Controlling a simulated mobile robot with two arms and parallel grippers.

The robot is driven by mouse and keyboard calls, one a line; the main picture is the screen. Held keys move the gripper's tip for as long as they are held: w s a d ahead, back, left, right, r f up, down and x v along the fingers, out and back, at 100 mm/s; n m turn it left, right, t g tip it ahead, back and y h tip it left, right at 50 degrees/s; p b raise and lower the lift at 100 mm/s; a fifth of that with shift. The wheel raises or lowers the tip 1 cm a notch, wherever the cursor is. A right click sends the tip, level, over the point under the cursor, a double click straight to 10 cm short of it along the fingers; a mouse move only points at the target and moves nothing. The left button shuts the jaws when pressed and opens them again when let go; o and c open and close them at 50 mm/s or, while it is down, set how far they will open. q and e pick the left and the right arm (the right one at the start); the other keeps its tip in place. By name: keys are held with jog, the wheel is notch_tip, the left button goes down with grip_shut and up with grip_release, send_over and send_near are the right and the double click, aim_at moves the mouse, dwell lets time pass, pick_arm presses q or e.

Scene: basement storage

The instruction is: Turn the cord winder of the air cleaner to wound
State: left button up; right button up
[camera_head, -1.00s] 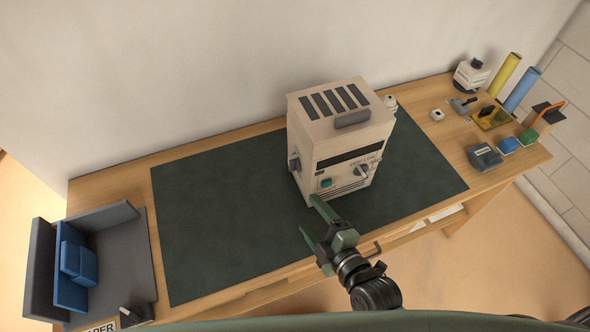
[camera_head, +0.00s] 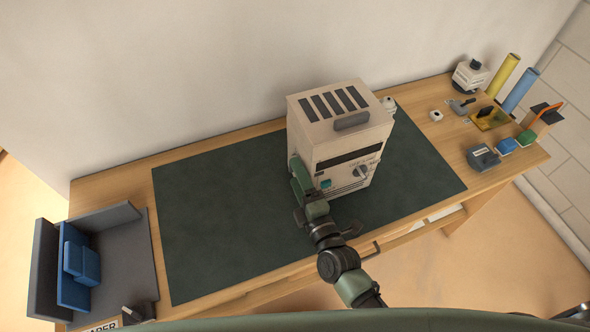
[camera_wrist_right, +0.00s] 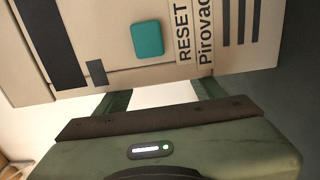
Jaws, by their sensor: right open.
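The air cleaner (camera_head: 340,118) is a beige box standing upright on the dark green mat. Its front has a dark slot, a grey knob (camera_head: 361,172) and a teal button (camera_head: 325,184), with a slotted top and a dark handle. In the right wrist view its front panel (camera_wrist_right: 105,45) shows the teal button (camera_wrist_right: 147,39) and "RESET". My right gripper (camera_head: 297,174) is open at the cleaner's left side, where the side knob is hidden behind it. In the right wrist view its fingers (camera_wrist_right: 160,97) are apart and their tips are hidden behind the cleaner's edge. My left gripper is not in view.
The mat (camera_head: 215,220) is clear to the left of the cleaner. A grey stand with blue blocks (camera_head: 82,262) sits at the table's left end. Several small items, including a yellow cylinder (camera_head: 503,75) and a blue cylinder (camera_head: 520,90), stand at the right end.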

jog(key=shift+x, duration=0.9)
jog(key=shift+c, duration=0.3)
jog(key=c, duration=1.3)
jog(key=f+t+b, duration=0.1)
jog(key=t+b, duration=0.1)
jog(key=b, duration=0.4)
jog(key=shift+f+y, duration=0.1)
jog(key=shift+y, duration=0.3)
jog(key=shift+r+t+b, duration=0.25)
jog(key=shift+t+b, duration=0.05)
jog(key=shift+b, duration=0.1)
